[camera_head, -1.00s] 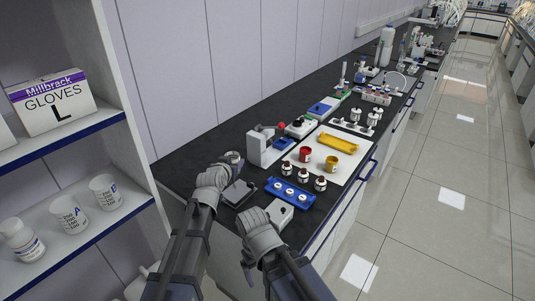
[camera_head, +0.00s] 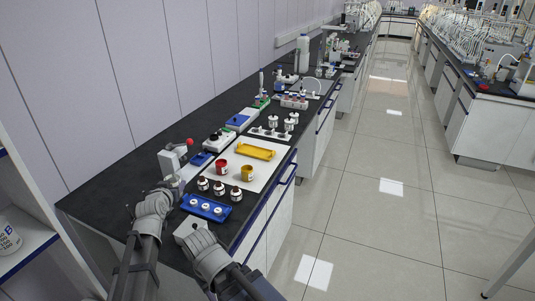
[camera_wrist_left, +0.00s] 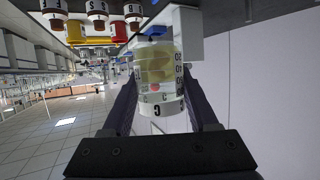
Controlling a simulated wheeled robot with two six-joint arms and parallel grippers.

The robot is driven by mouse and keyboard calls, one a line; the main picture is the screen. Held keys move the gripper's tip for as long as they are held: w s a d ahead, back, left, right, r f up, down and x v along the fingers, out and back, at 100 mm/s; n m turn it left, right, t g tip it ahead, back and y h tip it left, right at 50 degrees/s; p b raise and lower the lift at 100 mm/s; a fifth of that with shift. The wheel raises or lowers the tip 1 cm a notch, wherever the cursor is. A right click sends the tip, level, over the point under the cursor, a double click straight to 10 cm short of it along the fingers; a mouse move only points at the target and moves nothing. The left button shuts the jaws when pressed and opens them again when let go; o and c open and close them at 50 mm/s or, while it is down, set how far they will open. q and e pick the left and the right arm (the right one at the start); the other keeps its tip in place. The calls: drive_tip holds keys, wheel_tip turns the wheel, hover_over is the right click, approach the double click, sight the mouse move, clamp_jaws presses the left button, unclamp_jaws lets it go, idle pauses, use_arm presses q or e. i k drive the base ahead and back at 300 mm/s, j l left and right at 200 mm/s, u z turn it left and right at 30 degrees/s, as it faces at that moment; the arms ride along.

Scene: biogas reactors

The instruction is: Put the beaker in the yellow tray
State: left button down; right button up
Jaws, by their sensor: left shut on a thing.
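My left gripper (camera_head: 168,188) is shut on a clear beaker (camera_wrist_left: 157,70) with a C label and yellowish contents. The left wrist view shows the beaker between the two dark fingers. In the head view my left wrist mostly hides it, over the near left part of the bench. The yellow tray (camera_head: 255,151) lies on a white board (camera_head: 270,168) farther along the bench, apart from the beaker. My right gripper (camera_head: 205,248) is low in the head view near the bench's front edge; its fingers are hidden.
A red mug (camera_head: 221,167) and a yellow mug (camera_head: 247,173) stand in front of the tray. Several small bottles (camera_head: 219,188) and a blue rack (camera_head: 206,208) are nearer. A white device with a red knob (camera_head: 172,160) stands beside the beaker. The aisle floor (camera_head: 370,220) is clear.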

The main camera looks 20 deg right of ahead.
sight(256, 153)
drive_tip(key=i+l+u, duration=0.1)
drive_tip(key=l, duration=1.7)
drive_tip(key=i+l, duration=0.15)
drive_tip(key=l, duration=0.2)
drive_tip(key=i+l+u, duration=0.1)
drive_tip(key=l, duration=0.3)
drive_tip(key=i+l, duration=0.2)
drive_tip(key=l, duration=0.15)
drive_tip(key=i+l, duration=0.15)
drive_tip(key=l, duration=0.2)
drive_tip(key=i+l+u, duration=0.1)
drive_tip(key=l, duration=0.3)
drive_tip(key=i+l, duration=0.15)
drive_tip(key=l, duration=0.25)
